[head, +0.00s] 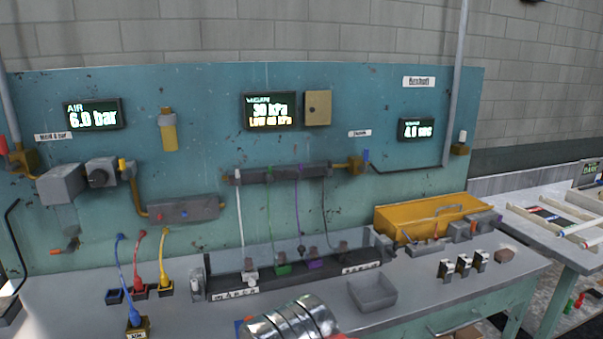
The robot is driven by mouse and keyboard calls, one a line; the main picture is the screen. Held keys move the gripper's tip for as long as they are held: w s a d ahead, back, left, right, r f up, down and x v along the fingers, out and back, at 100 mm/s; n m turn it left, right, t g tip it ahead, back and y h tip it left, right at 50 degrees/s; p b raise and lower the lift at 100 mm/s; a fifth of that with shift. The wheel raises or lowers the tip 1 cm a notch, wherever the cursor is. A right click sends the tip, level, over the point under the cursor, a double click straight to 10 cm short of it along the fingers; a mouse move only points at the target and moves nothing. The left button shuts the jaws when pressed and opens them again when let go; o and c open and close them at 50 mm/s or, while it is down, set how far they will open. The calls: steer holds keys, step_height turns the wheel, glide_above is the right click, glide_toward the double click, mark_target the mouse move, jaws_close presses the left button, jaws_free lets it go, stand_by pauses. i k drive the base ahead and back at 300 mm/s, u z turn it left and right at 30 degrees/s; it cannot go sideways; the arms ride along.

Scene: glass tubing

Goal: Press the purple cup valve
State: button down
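A purple valve block (315,263) sits on a dark rail (222,284) on the bench, between a green block (283,270) on its left and a labelled section of the rail on its right. A thin purple tube (298,205) hangs from the manifold (262,177) on the panel down toward the rail. The purple block is small here, and I cannot tell whether it is pressed. A shiny silver ribbed part, seemingly of my arm, shows at the bottom edge, in front of the rail. No gripper fingers are visible.
Blue, red and yellow plugs (163,287) stand at left. A yellow box (425,217) and several small clips (463,265) are at right. Bare bench top shows around the tray.

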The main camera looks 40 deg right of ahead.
mark_target(299, 173)
steer(key=u, duration=0.05)
steer(key=i, duration=1)
steer(key=z, duration=0.05)
